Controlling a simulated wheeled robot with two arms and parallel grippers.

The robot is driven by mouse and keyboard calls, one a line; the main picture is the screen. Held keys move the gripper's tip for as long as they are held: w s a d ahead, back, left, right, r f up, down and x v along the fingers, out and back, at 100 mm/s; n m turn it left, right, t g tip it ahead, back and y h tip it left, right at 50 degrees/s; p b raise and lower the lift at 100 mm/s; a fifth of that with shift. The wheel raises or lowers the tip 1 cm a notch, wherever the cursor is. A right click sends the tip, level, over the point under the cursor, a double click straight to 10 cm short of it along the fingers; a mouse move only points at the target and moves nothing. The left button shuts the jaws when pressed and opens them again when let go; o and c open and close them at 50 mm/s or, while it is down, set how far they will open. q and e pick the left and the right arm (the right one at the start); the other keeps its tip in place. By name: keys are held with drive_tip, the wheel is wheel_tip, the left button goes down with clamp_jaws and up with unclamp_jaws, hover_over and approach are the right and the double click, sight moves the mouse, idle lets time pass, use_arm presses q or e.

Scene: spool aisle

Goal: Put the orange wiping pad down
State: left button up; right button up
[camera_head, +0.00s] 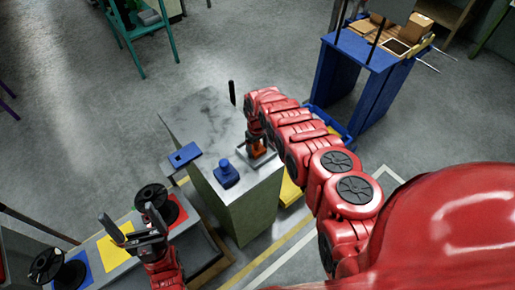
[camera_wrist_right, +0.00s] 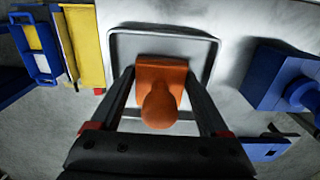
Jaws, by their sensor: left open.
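The orange wiping pad (camera_wrist_right: 160,84) has a rounded knob and sits between the fingers of my right gripper (camera_wrist_right: 161,72) in the right wrist view. The fingertips lie against its two sides. Behind it is a shallow grey metal tray (camera_wrist_right: 121,45); I cannot tell whether the pad touches its floor. In the head view the pad (camera_head: 257,148) shows below my right gripper (camera_head: 256,138), over the tray (camera_head: 268,158) on the grey-topped cabinet (camera_head: 200,110). My left gripper (camera_head: 132,232) is open and empty, at the lower left above a bench.
The bench has black spools (camera_head: 152,198) and coloured squares. A blue table (camera_head: 362,50) stands at the upper right.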

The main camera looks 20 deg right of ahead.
sight(258, 142)
drive_tip(key=shift+o, duration=1)
drive_tip(key=shift+r, duration=0.25)
drive_tip(key=shift+a+r+b, duration=0.1)
drive_tip(key=shift+r+b, duration=1.15)
drive_tip(key=shift+r, duration=4.65)
drive_tip(key=shift+s+f, duration=0.1)
